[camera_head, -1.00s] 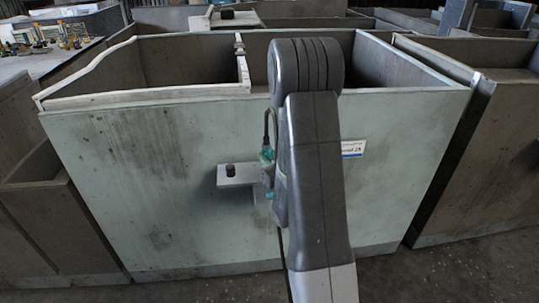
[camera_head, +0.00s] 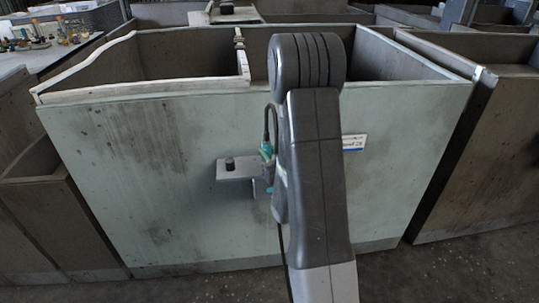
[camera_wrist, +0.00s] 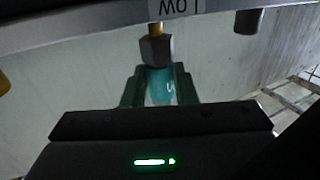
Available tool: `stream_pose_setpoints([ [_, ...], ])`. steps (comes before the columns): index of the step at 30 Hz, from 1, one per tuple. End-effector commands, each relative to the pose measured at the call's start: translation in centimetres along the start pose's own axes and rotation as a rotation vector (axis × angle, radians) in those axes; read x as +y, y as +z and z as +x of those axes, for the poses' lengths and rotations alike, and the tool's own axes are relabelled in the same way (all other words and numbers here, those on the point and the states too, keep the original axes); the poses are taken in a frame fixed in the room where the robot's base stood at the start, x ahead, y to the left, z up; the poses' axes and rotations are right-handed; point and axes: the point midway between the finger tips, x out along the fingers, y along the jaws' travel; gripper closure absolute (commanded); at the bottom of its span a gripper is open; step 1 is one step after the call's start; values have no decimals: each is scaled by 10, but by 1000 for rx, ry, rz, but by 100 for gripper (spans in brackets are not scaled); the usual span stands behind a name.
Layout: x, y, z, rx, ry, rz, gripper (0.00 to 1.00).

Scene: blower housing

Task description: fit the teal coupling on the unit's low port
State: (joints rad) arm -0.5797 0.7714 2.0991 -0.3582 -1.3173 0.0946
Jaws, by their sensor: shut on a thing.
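The teal coupling (camera_wrist: 160,85) is between the two green fingers of my gripper (camera_wrist: 160,90), which is shut on it in the wrist view. A dark hexagonal piece (camera_wrist: 156,50) sits directly above the teal body, in line with it. A brass stub (camera_wrist: 155,28) shows above that, under a grey plate (camera_wrist: 80,18) marked LOW, seen upside down. I cannot tell whether the coupling is seated on the low port. In the head view, my arm hides most of this area; a grey bracket (camera_head: 235,172) and small teal parts (camera_head: 266,151) show beside it.
A dark cylindrical fitting (camera_wrist: 249,21) hangs from the plate to the right of the coupling. A yellow piece (camera_wrist: 3,84) shows at the left edge. The bracket stands out from a large pale-green bin wall (camera_head: 130,190).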

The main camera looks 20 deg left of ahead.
Motion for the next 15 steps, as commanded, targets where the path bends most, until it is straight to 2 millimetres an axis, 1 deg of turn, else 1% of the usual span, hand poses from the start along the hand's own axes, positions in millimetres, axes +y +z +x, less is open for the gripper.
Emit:
stream_pose_setpoints([
  [15, 0, 10, 0, 1, 0, 0, 100],
])
